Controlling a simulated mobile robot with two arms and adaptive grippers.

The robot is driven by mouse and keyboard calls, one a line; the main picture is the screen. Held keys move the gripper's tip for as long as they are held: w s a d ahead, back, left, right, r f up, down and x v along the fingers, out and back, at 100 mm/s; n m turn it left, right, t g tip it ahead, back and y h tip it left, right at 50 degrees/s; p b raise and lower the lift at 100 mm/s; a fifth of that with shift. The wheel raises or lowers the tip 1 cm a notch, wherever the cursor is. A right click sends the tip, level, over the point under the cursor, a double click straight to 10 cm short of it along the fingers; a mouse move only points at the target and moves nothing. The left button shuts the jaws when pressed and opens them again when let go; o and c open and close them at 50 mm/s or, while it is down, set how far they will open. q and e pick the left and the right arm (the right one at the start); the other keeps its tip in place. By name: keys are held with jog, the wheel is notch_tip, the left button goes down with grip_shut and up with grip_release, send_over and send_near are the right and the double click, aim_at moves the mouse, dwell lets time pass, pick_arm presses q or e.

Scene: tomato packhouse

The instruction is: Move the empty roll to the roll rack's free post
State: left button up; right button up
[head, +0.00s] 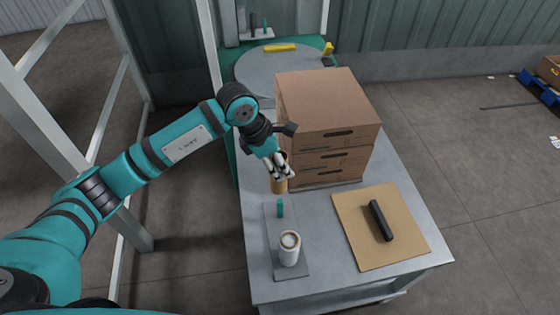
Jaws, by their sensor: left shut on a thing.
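The roll rack (271,232) is a grey plate on the table with a short teal post (281,208) standing bare at its far part. A white roll (289,251) with a brown core stands upright at the rack's near end. My left gripper (280,168) is shut on the empty roll (279,186), a brown cardboard tube, of which the lower part shows below the fingers. The tube looks about upright, just beyond the teal post in the picture and apart from it. Its height above the table is hard to tell. My right gripper is out of view.
Stacked cardboard boxes (330,115) stand close to the right of my left gripper. A brown mat (350,225) with a black bar (381,221) lies on the table's (323,275) right side. A round grey table (275,70) is beyond the boxes.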

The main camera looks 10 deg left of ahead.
pick_arm(q)
notch_tip(320, 180, down, 5)
jog(key=b, duration=0.2)
jog(key=shift+r+b, duration=0.2)
jog(key=shift+b, duration=0.2)
dwell(0.4)
jog(key=shift+w+d+f+b, duration=0.15)
jog(key=shift+f+b, duration=0.15)
jog(key=shift+b, duration=0.2)
